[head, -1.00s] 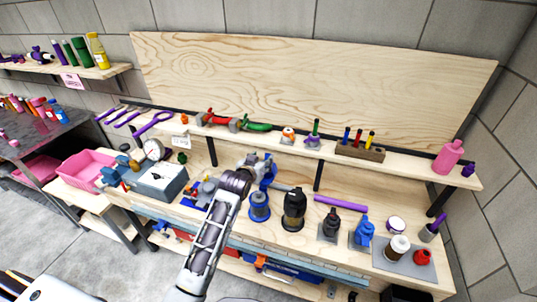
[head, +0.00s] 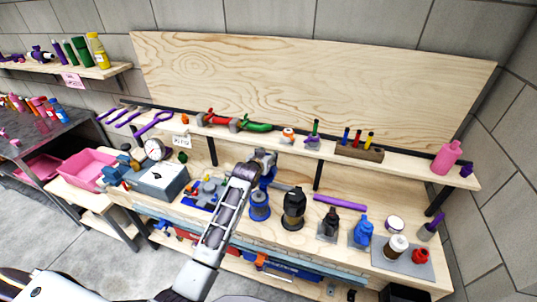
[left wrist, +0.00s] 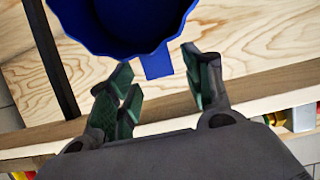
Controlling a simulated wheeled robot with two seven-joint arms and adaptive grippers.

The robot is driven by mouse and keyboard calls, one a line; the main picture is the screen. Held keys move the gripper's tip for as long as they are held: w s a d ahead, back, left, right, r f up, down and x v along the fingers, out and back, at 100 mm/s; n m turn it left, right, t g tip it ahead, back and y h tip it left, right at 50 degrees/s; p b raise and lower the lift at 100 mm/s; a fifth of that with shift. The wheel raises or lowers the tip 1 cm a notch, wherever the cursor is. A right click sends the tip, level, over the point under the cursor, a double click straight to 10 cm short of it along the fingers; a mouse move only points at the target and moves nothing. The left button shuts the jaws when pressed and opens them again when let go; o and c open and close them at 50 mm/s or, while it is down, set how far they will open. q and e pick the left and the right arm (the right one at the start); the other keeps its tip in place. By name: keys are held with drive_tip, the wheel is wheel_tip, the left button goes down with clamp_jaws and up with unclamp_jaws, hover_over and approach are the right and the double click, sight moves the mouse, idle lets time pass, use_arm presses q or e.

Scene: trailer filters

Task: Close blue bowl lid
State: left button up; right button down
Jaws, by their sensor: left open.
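A blue filter bowl (head: 259,208) stands on the bench near the middle. A blue upright part (head: 267,178), which looks like its raised lid, shows just above and behind it, partly hidden by my gripper. My left gripper (head: 263,159) is at the top of this blue part. In the left wrist view, a hollow blue round part (left wrist: 120,22) with a flat tab (left wrist: 157,64) shows. The tab points towards the gap between the green-padded fingers of my left gripper (left wrist: 160,75), which are open. I cannot tell whether they touch it. My right gripper is not in view.
A black filter housing (head: 293,208) stands close to the right of the blue bowl. A grey box (head: 160,182) and a blue tray with fittings (head: 205,193) are to the left. A narrow shelf (head: 335,157) with small parts runs behind the gripper.

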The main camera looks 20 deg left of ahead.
use_arm(q)
drive_tip(key=shift+x, duration=0.95)
clamp_jaws()
